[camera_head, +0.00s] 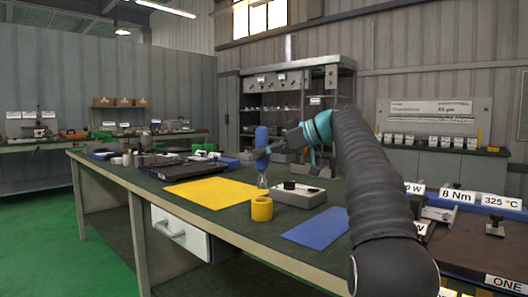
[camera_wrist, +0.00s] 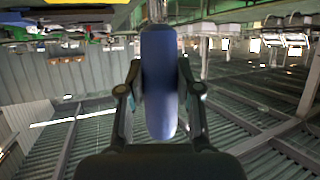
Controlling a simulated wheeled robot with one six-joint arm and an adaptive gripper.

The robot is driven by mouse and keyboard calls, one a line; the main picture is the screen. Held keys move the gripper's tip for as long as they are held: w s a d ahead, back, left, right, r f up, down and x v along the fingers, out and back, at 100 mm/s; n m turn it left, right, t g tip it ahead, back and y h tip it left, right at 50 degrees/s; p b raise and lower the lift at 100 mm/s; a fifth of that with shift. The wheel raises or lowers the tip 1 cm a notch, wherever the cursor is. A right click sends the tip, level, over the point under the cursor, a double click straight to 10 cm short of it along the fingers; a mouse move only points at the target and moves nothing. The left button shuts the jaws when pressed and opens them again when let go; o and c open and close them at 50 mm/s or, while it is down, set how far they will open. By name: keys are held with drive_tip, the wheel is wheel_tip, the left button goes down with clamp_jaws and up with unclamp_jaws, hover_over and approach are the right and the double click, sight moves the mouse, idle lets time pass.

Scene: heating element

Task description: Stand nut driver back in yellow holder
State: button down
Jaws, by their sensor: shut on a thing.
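The nut driver (camera_head: 262,148) has a blue handle and a pale metal shaft that points down. My gripper (camera_head: 265,152) is shut on its blue handle, which stands upright in the head view. In the wrist view the blue handle (camera_wrist: 159,80) lies between both fingers of my gripper (camera_wrist: 160,85), with the metal shaft leading to the top edge. The yellow holder (camera_head: 262,208) is a short cylinder on the green bench top. The shaft's lower end shows just above the holder, and I cannot tell whether it has entered the opening.
A grey box (camera_head: 298,196) with a black-and-white item on it stands close right of the holder. A yellow mat (camera_head: 210,191) lies to the left and a blue mat (camera_head: 318,228) to the front right. A black tray (camera_head: 190,170) lies farther back.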

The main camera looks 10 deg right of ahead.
sight(265, 185)
drive_tip(key=shift+f+b, duration=0.75)
drive_tip(key=shift+f, duration=0.3)
drive_tip(key=shift+f+b, duration=2.5)
drive_tip(key=shift+f, duration=0.6)
idle(1.3)
drive_tip(key=c, duration=0.7)
unclamp_jaws()
drive_tip(key=shift+v, duration=3.85)
